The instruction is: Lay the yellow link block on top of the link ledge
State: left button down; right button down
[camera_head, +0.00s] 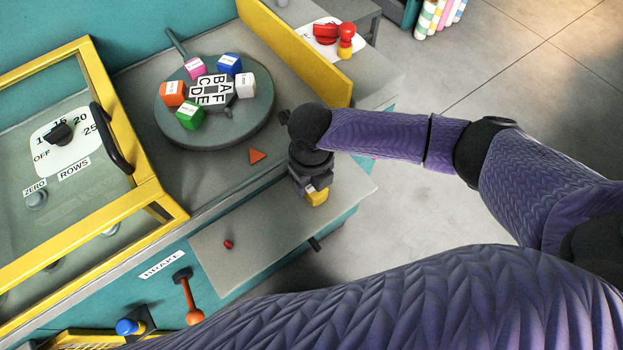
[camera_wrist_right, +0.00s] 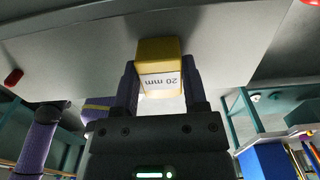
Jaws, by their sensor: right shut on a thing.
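The yellow link block (camera_head: 317,197) shows below my right gripper (camera_head: 313,186) in the head view. In the right wrist view the yellow block (camera_wrist_right: 158,50), with a white "20 mm" label, sits between the two fingers of my right gripper (camera_wrist_right: 160,82), which is shut on it. The grey ledge (camera_head: 235,262), which I take as the link ledge, juts from the teal bench front, and the block shows over its right part. I cannot tell whether the block touches it. My left gripper is not in view.
A small red knob (camera_head: 228,244) is on the ledge's left part. A round grey turntable (camera_head: 235,125) with several coloured blocks stands behind, near an orange triangle (camera_head: 257,155). A yellow-framed panel (camera_head: 150,195) is at left, an orange lever (camera_head: 188,295) below. The ledge's middle is clear.

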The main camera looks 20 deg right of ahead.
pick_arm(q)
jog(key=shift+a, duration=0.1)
pick_arm(e)
jog(key=shift+f, duration=0.15)
jog(key=shift+c, duration=0.6)
grip_release()
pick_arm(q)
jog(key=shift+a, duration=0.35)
pick_arm(e)
jog(key=shift+r, duration=0.45)
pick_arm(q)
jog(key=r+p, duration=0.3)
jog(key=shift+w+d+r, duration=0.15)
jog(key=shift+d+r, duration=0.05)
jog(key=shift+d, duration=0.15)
pick_arm(e)
notch_tip(320, 180, up, 12)
jog(key=shift+f, duration=0.2)
